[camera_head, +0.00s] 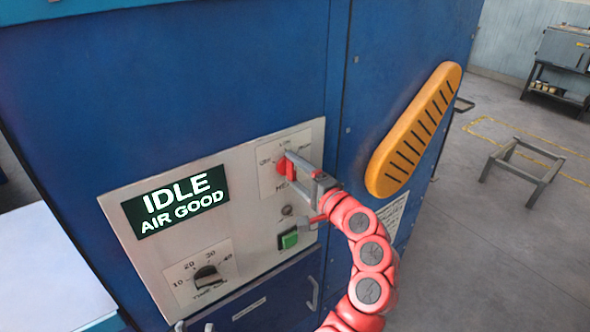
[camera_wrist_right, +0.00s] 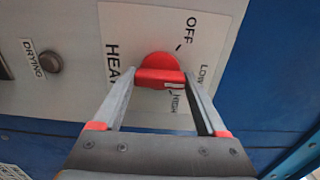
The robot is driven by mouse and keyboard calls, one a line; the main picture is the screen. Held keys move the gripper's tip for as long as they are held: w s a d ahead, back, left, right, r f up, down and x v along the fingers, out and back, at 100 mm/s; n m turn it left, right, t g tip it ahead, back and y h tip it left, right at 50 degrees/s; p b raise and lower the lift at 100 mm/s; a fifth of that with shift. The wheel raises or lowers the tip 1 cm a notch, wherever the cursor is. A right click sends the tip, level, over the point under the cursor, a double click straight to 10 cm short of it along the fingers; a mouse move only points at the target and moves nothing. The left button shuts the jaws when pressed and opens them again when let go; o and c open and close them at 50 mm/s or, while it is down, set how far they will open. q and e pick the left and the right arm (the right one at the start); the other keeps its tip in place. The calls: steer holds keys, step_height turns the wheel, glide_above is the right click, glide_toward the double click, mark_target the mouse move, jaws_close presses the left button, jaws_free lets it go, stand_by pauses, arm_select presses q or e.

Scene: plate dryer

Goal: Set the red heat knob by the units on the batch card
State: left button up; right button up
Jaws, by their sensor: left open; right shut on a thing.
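The red heat knob (camera_head: 283,165) is on a pale plate of the dryer's control panel. It also shows in the right wrist view (camera_wrist_right: 160,65), with OFF, LOW and HIGH printed around it. A pale mark shows on the knob's near side, close to HIGH; I cannot tell its exact setting. My right gripper (camera_head: 293,166) is shut on the knob, one finger on each side. My left gripper (camera_head: 195,326) shows only its tips at the bottom edge, open, below the panel. A white printed sheet (camera_head: 393,215) is on the machine's side; its text is unreadable, so I cannot tell whether it is the batch card.
The display (camera_head: 176,201) reads IDLE, AIR GOOD. A black timer dial (camera_head: 208,276) is below it, and a green button (camera_head: 289,239) sits under the knob. An orange slotted guard (camera_head: 413,130) juts out at right. A low metal frame (camera_head: 523,165) stands on open floor.

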mark_target(296, 172)
stand_by(0.4)
steer(key=o, duration=1.3)
steer(key=b+v, duration=0.2)
steer(key=v, duration=0.3)
steer(key=shift+s+d+f, duration=0.15)
steer(key=shift+s+d, duration=0.15)
steer(key=p+v, duration=1)
steer(key=v, duration=0.1)
steer(key=shift+s, duration=0.3)
steer(key=shift+d, duration=0.2)
